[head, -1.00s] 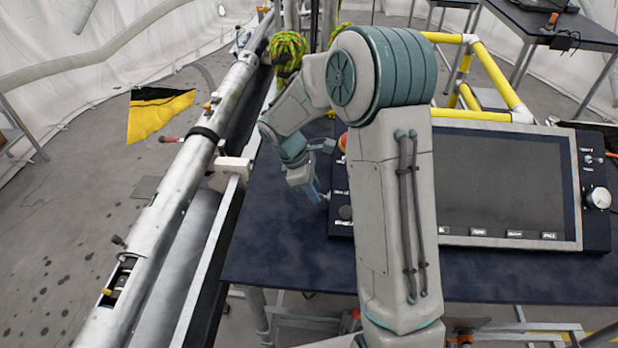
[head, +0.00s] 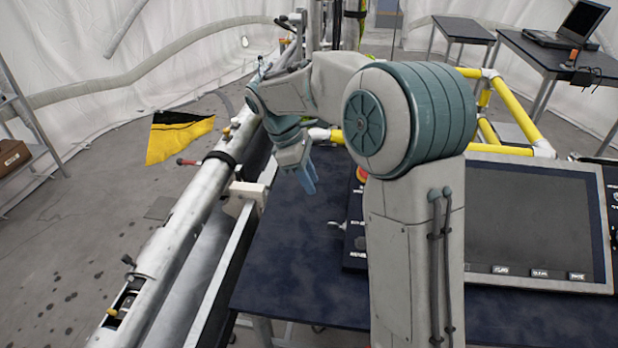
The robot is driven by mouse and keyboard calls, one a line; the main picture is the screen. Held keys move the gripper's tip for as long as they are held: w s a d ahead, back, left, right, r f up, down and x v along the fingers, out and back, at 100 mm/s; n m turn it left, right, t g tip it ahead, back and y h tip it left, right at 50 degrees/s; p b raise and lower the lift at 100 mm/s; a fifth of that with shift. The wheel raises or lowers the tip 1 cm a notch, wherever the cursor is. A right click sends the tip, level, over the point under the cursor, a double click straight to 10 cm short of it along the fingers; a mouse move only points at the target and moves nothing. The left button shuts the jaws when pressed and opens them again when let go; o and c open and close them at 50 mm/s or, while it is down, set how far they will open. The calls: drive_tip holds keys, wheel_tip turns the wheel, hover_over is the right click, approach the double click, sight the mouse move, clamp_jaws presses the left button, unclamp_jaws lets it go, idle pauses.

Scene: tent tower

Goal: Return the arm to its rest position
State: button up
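My arm rises from the bottom of the head view and bends at a large teal joint above the dark table. Its forearm reaches away and to the left. My gripper (head: 311,188) hangs at the arm's end, pointing down over the left part of the table, left of the control panel. Its blue-grey fingers are small and seen from the side, so I cannot tell whether they are open or shut. I see no object held at the fingertips.
The control panel with a dark screen (head: 530,215) stands on the dark table (head: 290,270). Yellow tubing (head: 515,105) is behind it. A long metal pipe (head: 185,225) runs along the left. Tables with a laptop (head: 572,25) stand at the back right.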

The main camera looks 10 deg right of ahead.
drive_tip(key=s+d+r+m+t+y, duration=0.1)
drive_tip(key=s+d+m+t+y, duration=0.1)
drive_tip(key=s+m, duration=0.5)
drive_tip(key=s+d+r+m+t+y, duration=0.1)
drive_tip(key=s+m, duration=0.6)
drive_tip(key=s, duration=0.9)
drive_tip(key=d+t+y, duration=0.1)
drive_tip(key=d+t, duration=0.1)
drive_tip(key=shift+d+r, duration=0.15)
drive_tip(key=shift+d, duration=0.2)
drive_tip(key=shift+s, duration=0.15)
